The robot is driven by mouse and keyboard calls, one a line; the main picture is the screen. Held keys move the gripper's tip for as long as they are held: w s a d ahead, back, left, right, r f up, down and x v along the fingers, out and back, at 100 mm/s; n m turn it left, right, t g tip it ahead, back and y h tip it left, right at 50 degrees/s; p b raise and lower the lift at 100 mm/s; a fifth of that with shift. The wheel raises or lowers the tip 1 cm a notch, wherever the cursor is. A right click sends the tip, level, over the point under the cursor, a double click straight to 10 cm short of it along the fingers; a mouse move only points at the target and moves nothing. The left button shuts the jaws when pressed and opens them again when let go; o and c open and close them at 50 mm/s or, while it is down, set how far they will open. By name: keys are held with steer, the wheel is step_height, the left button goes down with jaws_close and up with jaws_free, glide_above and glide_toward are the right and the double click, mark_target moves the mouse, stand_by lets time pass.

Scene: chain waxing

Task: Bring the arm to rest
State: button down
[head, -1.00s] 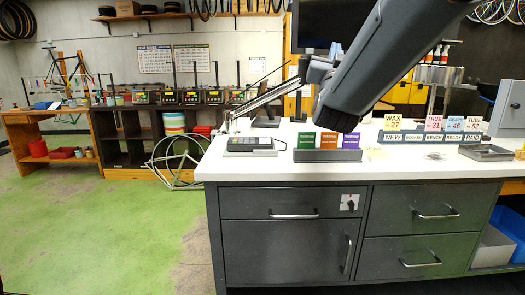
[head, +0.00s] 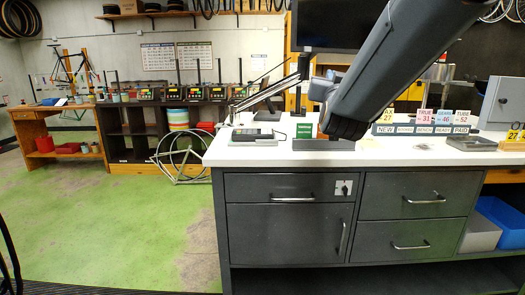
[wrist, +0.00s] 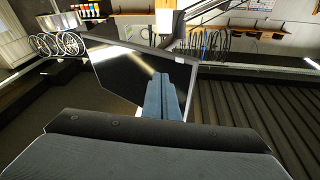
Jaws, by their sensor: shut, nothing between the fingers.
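My gripper shows in the wrist view (wrist: 162,95), its two blue-grey fingers together with nothing between them. It points at a large dark panel with a pale edge (wrist: 122,68); I cannot tell how far off that is. In the head view my dark grey arm slants from the top right down toward the workbench (head: 218,158). The gripper itself does not show there.
On the bench stand a black device (head: 254,136), a row of labelled signs (head: 425,129), a metal tray (head: 470,143) and a grey cabinet (head: 503,103). The green floor (head: 110,230) at left is clear.

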steer(key=s+f+n+g+y, duration=0.1)
steer(key=s+f+g, duration=0.3)
steer(key=f, duration=0.5)
steer(key=s+a+f+n+g+y, duration=0.1)
steer(key=s+f+g, duration=0.2)
steer(key=f, duration=0.6)
steer(key=s+f+n+g+y, duration=0.1)
steer(key=s+f+g, duration=0.3)
steer(key=f, duration=0.6)
steer(key=s+f+g, duration=0.4)
steer(key=s+f, duration=0.2)
steer(key=s, duration=0.5)
steer(key=s+d+f+g, duration=0.1)
steer(key=s+f+g, duration=0.4)
steer(key=s, duration=0.6)
steer(key=shift+s+d+f+n, duration=0.2)
steer(key=shift+s+f+n, duration=0.15)
steer(key=shift+f, duration=0.25)
